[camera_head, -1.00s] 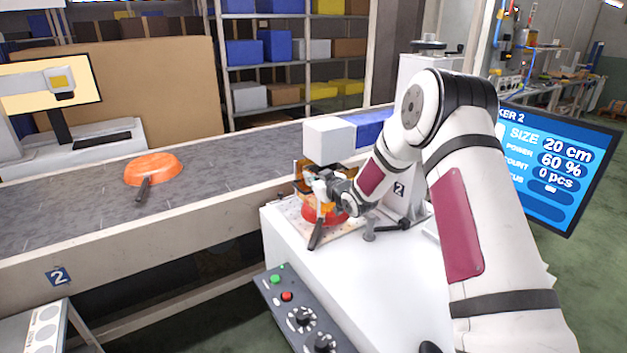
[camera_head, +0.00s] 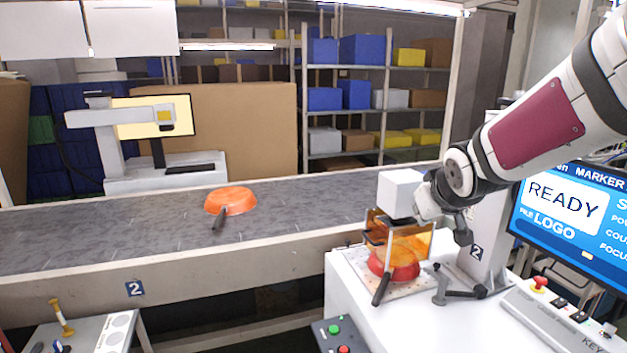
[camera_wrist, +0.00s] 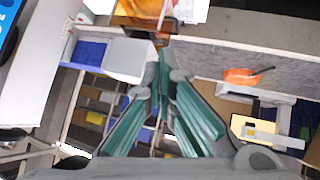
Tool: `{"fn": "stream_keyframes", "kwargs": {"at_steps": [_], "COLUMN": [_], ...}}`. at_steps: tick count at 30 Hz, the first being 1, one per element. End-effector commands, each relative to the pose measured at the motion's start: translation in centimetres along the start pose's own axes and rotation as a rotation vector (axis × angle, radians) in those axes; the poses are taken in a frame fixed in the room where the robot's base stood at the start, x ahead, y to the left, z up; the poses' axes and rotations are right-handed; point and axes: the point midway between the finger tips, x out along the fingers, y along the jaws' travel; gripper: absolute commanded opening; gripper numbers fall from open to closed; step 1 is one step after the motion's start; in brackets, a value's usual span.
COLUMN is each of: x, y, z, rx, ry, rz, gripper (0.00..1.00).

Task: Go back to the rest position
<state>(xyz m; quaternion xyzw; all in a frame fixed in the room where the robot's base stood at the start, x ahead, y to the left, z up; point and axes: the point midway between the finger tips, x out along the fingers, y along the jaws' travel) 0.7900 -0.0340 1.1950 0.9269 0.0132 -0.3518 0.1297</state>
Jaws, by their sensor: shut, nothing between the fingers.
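My gripper (camera_head: 462,232) is raised at the right, beside the white marker head (camera_head: 401,194). In the wrist view its green-padded fingers (camera_wrist: 163,62) are together at the tips with nothing between them. A red-orange pan (camera_head: 399,265) sits on the marking machine's bed, under the head and partly behind an orange clear guard (camera_head: 412,243). Its dark handle points to the front. My gripper is apart from this pan.
A second orange pan (camera_head: 231,201) lies on the grey conveyor (camera_head: 110,235). A marker screen (camera_head: 575,220) reading READY stands at the right, close to my arm. A control panel (camera_head: 335,335) with buttons is in front. Shelves with bins (camera_head: 345,95) stand behind.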

Motion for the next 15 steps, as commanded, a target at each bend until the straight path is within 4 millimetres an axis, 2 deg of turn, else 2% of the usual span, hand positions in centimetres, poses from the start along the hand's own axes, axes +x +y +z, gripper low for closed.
{"fn": "stream_keyframes", "kwargs": {"at_steps": [1, 6, 12, 15], "x": [-2.5, -9.3, -16.5, -19.5], "y": [-0.1, -1.1, -3.2, -4.4], "z": [0.8, 5.3, 11.7, 14.9], "rx": [0.014, 0.073, 0.147, 0.18], "ry": [-0.023, -0.135, -0.261, -0.317], "rz": [0.007, 0.008, -0.023, -0.049], "gripper": [0.0, 0.0, 0.0, 0.0]}}
